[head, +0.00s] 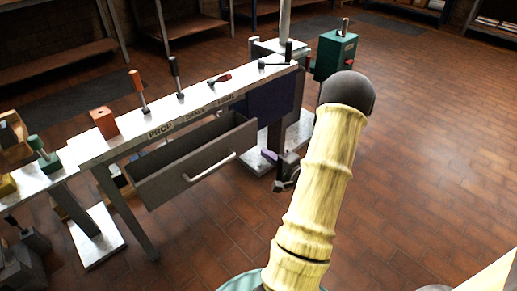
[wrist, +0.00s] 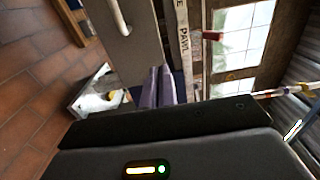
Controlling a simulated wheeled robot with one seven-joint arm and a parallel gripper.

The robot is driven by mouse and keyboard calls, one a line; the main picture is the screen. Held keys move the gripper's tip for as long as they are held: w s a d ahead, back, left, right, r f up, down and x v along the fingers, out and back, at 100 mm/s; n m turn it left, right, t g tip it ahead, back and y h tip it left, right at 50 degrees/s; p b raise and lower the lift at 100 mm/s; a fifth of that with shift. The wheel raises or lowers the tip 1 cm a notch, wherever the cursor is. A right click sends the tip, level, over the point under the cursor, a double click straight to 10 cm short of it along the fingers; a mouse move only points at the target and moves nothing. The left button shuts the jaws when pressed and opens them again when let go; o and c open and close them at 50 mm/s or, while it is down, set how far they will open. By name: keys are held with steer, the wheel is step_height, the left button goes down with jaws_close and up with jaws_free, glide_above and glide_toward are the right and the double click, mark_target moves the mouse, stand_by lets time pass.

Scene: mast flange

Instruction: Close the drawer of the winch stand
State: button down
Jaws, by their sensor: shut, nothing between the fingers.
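The winch stand's grey drawer (head: 165,185) hangs open below the labelled bench rail (head: 200,100) in the head view, its front pulled out toward me. A pale bar handle (head: 209,168) is on the drawer front. In the wrist view, the drawer front (wrist: 142,42) and its handle (wrist: 118,16) are at upper left, beside the rail marked PAWL (wrist: 186,45). My gripper (wrist: 160,70) shows there as two purple fingers close together, shut and empty. The fingers point toward the drawer's side of the stand; I cannot tell whether they touch it.
An orange block (head: 104,122) and several upright handles stand on the rail. A teal box (head: 335,55) is on the right of the stand. A white base plate (head: 97,236) is at lower left. Brick floor (head: 430,150) at right is clear. My arm crosses the head view.

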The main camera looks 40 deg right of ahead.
mark_target(235, 131)
steer(key=w+b, duration=0.1)
steer(key=w, duration=0.3)
steer(key=w+b, duration=0.2)
steer(key=w, duration=0.2)
steer(key=w+b, duration=0.2)
steer(key=w, duration=0.2)
steer(key=shift+w+a+f, duration=0.1)
steer(key=shift+w+a, duration=0.1)
steer(key=shift+a, duration=0.05)
steer(key=shift+w, duration=0.3)
steer(key=shift+w, duration=0.1)
